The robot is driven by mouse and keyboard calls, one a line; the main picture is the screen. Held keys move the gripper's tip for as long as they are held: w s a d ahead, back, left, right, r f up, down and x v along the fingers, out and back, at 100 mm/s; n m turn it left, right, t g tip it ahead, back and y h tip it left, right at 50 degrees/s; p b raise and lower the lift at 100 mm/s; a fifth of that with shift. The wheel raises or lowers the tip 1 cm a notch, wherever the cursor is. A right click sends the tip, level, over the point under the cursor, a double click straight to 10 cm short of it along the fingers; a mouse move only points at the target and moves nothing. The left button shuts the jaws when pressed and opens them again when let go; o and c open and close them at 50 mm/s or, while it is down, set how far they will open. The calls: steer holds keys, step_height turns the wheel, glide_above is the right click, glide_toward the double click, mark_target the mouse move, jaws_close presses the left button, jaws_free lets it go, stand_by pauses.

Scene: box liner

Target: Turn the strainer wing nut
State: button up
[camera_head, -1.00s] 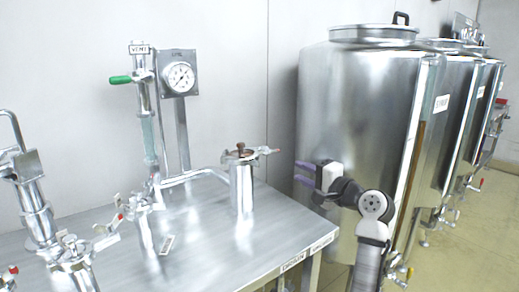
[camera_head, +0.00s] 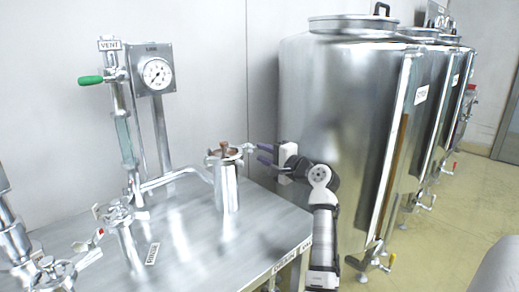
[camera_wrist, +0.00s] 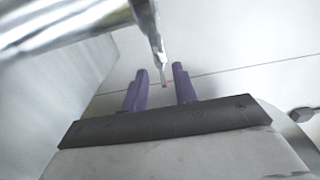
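The strainer (camera_head: 227,188) is an upright steel cylinder on the bench, with a brown knob on its lid. A metal clamp piece (camera_head: 247,148), likely carrying the wing nut, sticks out from its top toward my gripper. My gripper (camera_head: 258,153) is just right of the strainer top, its purple fingers open and pointing left.
A large steel tank (camera_head: 335,120) stands close behind and right of my gripper. The steel bench (camera_head: 190,250) carries a vent pipe with a green handle (camera_head: 90,80), a pressure gauge (camera_head: 157,73) and valves at the left. Open floor lies at the right.

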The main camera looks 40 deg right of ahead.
mark_target(254, 149)
steer(key=shift+w+a, duration=0.1)
steer(key=shift+w, duration=1.1)
jaws_close()
steer(key=n+b, duration=0.9)
steer(key=n, duration=0.9)
steer(key=shift+n+b, duration=0.3)
steer(key=shift+b, duration=0.05)
steer(key=shift+n, duration=0.3)
